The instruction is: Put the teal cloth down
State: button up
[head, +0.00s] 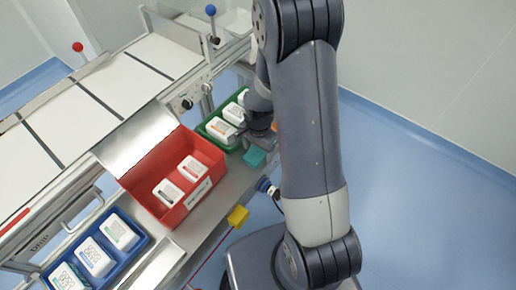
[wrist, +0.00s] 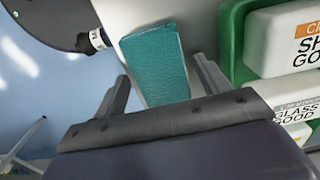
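The teal cloth (wrist: 157,60) is a folded block in the wrist view, lying on the pale metal ledge. It also shows in the head view (head: 255,157), beside the green bin near the ledge's outer edge. My gripper (wrist: 161,69) is open, with one finger on each side of the cloth. In the head view my gripper (head: 262,141) is just behind the cloth, partly hidden by my arm.
The green bin (head: 207,136) with white boxes stands close by. A red bin (head: 146,168) holds two white boxes, and a blue bin (head: 140,228) holds more. A yellow block (head: 238,215) is at the ledge's edge. The blue floor (head: 420,200) to the right is clear.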

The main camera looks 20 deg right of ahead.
aim_at(258, 152)
jog(key=shift+o, duration=0.2)
notch_tip(258, 152, up, 12)
jog(key=p, duration=0.1)
jog(key=shift+r, duration=0.2)
dwell(0.3)
jog(key=shift+f, duration=0.15)
notch_tip(258, 152, down, 12)
jog(key=shift+b, duration=0.4)
notch_tip(258, 152, up, 2)
jog(key=shift+w+r, duration=0.1)
jog(key=shift+r, duration=0.8)
